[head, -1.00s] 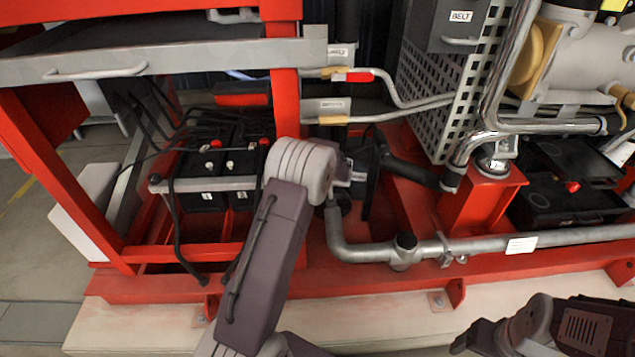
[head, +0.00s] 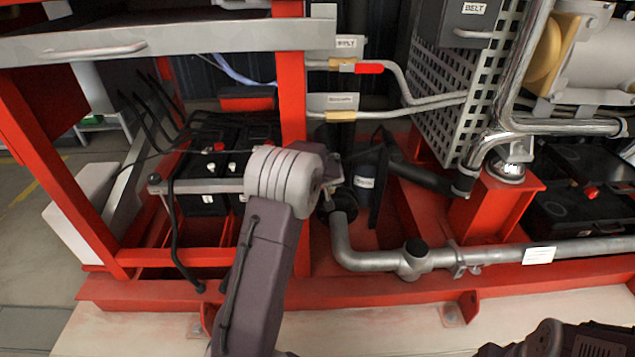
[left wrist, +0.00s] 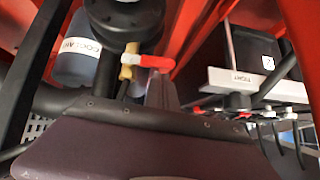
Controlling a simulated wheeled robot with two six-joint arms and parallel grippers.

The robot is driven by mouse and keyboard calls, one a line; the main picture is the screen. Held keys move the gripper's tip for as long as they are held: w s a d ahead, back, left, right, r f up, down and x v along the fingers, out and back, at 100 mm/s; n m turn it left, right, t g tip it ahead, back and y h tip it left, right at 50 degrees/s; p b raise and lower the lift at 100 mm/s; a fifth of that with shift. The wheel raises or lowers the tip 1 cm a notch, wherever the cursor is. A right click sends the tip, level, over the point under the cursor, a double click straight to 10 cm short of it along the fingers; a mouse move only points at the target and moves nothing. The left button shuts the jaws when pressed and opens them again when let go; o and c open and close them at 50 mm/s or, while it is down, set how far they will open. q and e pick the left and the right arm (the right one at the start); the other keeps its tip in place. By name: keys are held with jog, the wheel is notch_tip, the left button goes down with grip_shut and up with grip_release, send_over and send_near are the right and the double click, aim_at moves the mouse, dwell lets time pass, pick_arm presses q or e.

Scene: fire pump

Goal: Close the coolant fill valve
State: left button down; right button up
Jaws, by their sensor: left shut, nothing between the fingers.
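In the left wrist view a short red lever (left wrist: 154,62) sits on a brass valve body (left wrist: 127,66), beside a grey canister with a label reading "COOLANT" (left wrist: 80,47). In the head view my left wrist hides most of the gripper (head: 333,178), which is near the labelled canister (head: 365,184). Higher up, a red-handled valve (head: 368,68) sits on a pipe beneath a label. My right gripper is out of sight.
A red frame post (head: 291,90) stands just behind my left wrist. Batteries (head: 205,200) with a grey bar and cables lie to its left. A grey pipe (head: 370,260) runs low to the right. A perforated guard (head: 460,90) stands farther right.

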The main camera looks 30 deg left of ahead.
pick_arm(q)
jog(key=d+r+p, duration=0.5)
jog(key=d+r, duration=0.6)
jog(key=r, duration=0.1)
jog(key=shift+d+p, duration=0.3)
jog(key=shift+d, duration=0.05)
